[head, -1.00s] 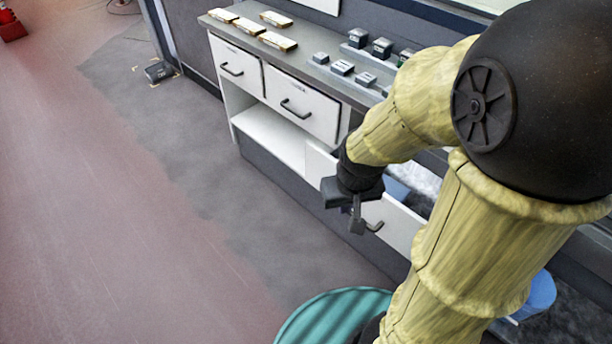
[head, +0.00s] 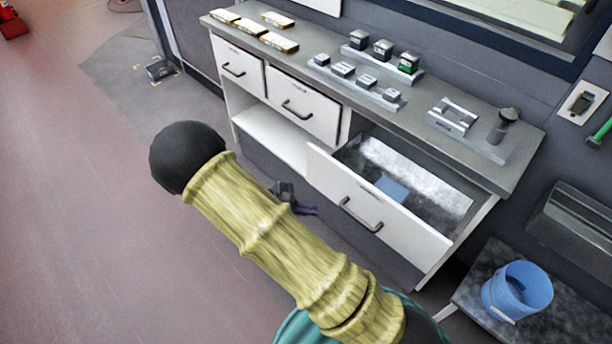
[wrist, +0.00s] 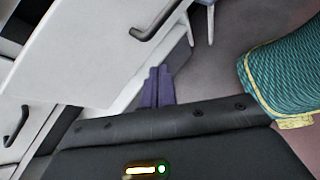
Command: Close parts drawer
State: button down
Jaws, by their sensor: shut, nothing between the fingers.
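The parts drawer (head: 365,214) is pulled out at the right end of the white cabinet under the counter. Its white front has a dark bar handle (head: 361,214). The inside is grey with a blue patch (head: 392,188) at the bottom. My gripper (head: 309,210) is shut and empty, left of the drawer front and apart from the handle. My arm partly hides its body. In the wrist view the closed fingers (wrist: 158,88) lie near the pale drawer front (wrist: 80,50), below its handle (wrist: 157,22); I cannot tell whether they touch it.
Two shut drawers (head: 238,69) (head: 304,103) sit farther left, above an open shelf (head: 270,137). Small blocks and a dark-knobbed tool (head: 503,125) stand on the counter. A blue bucket (head: 517,290) stands on a low platform at the lower right.

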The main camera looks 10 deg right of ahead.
aim_at(313, 171)
jog(key=w+a+f+n+t+h, duration=0.2)
jog(key=w+a+n+t, duration=0.3)
jog(key=a+n+t, duration=0.4)
jog(key=shift+a+f+t+h+p, duration=0.3)
jog(key=shift+a+t+h, duration=0.1)
jog(key=shift+h, duration=0.2)
jog(key=shift+d, duration=0.1)
jog(key=p+x, duration=0.1)
jog(key=x, duration=1.2)
jog(key=shift+w+d, duration=0.25)
jog(key=shift+d, duration=0.1)
jog(key=shift+w, duration=0.1)
